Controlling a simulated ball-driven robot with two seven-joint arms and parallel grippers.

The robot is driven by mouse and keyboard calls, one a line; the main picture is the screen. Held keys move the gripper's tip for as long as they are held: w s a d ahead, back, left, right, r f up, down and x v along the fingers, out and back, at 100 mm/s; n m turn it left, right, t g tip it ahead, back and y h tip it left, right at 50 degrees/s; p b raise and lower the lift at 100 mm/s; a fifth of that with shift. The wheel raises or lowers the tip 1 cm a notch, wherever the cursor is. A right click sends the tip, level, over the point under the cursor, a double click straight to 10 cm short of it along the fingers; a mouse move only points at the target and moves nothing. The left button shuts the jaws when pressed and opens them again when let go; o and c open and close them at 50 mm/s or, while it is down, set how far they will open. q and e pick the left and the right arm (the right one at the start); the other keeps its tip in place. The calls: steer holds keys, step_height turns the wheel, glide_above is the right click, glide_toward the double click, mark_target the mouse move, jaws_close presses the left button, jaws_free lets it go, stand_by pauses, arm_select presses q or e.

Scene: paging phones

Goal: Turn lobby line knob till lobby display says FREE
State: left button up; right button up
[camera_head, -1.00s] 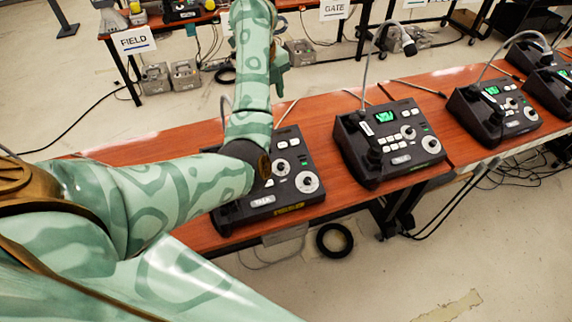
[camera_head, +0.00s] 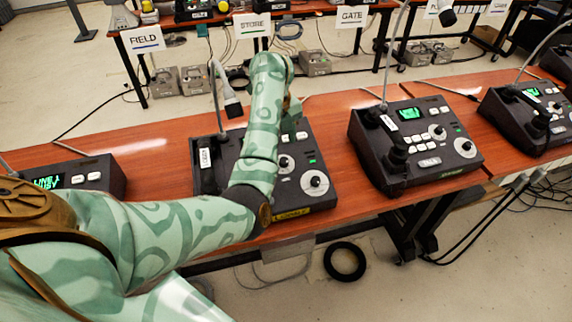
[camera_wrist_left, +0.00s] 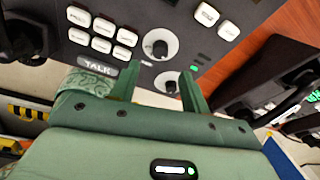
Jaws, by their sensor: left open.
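The nearest paging phone console (camera_head: 318,205), dark with a goose-neck microphone, stands on the red-brown table under my left arm. Its white tag is too small to read. It has a round upper knob (camera_head: 284,162) and lower knob (camera_head: 315,182). In the left wrist view, an upper knob (camera_wrist_left: 160,44) and a lower knob (camera_wrist_left: 167,82) show beside white buttons and a TALK key. My left gripper (camera_head: 291,108) is open; in the wrist view its two fingers (camera_wrist_left: 160,72) stand either side of the lower knob, contact unclear. The arm hides part of the console. My right gripper is out of view.
A box with a green two-line display (camera_head: 62,182) sits at left, its text not clearly readable. Another phone console (camera_head: 418,145) stands to the right, with more beyond. FIELD (camera_head: 143,39), STORE and GATE signs hang on a back table. Bare table lies left of the nearest console.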

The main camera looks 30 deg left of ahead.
mark_target(284, 160)
arm_select(q)
steer(key=f+b, duration=0.1)
steer(key=f, duration=0.1)
steer(key=f+b, duration=0.1)
steer(key=f, duration=0.2)
steer(key=f+b, duration=0.1)
steer(key=f, duration=0.1)
steer(key=shift+w+d+f, duration=0.15)
steer(key=shift+w+d, duration=0.05)
steer(key=shift+w, duration=0.1)
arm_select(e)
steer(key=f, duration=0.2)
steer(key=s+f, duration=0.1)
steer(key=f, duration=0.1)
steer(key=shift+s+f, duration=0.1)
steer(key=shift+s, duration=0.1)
arm_select(q)
steer(key=c, duration=1)
